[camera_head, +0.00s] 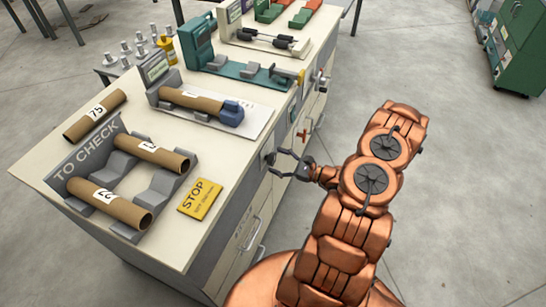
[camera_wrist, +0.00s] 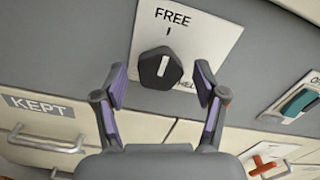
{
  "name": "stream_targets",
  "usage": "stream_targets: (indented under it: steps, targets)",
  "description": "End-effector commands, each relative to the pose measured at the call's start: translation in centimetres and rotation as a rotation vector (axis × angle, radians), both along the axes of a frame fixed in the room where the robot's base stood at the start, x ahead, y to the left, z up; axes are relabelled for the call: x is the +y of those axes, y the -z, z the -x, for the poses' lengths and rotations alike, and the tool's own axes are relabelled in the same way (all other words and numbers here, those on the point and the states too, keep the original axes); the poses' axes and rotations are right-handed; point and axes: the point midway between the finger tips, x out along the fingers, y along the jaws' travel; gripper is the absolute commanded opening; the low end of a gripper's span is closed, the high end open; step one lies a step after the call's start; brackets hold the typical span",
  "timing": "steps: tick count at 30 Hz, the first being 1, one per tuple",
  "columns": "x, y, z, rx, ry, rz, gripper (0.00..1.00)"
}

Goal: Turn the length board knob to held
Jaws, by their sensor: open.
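The black knob (camera_wrist: 160,68) sits on a white plate (camera_wrist: 205,35) on the grey front panel. Its white pointer line points up, roughly toward the word FREE. A second word at the plate's lower right, ending in "ELD", is partly hidden by the knob and a finger. My gripper (camera_wrist: 160,82) is open and empty, with one purple-padded finger on each side of the knob. I cannot tell whether they touch it. In the head view, my gripper (camera_head: 291,165) is at the bench's right-hand front face, close to the panel.
A teal switch (camera_wrist: 300,102) and a red cross handle (camera_wrist: 262,165) are to the right. A drawer labelled KEPT (camera_wrist: 40,105) is at lower left. The bench top (camera_head: 235,160) bears cardboard tubes and a yellow STOP sign (camera_head: 200,198).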

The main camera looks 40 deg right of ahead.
Motion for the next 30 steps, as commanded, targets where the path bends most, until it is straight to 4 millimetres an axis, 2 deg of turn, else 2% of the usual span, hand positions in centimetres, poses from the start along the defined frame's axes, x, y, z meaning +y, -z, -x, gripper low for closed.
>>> stream_targets:
  steps: [6, 16, 30]
  targets:
    - [1.0, -0.1, -1.7, 0.0, -0.002, -0.001, 0.71]
    - [1.1, 0.0, -2.0, 0.001, 0.0, 0.0, 0.71]
    - [1.1, 0.0, -1.9, 0.001, 0.0, 0.0, 0.24]
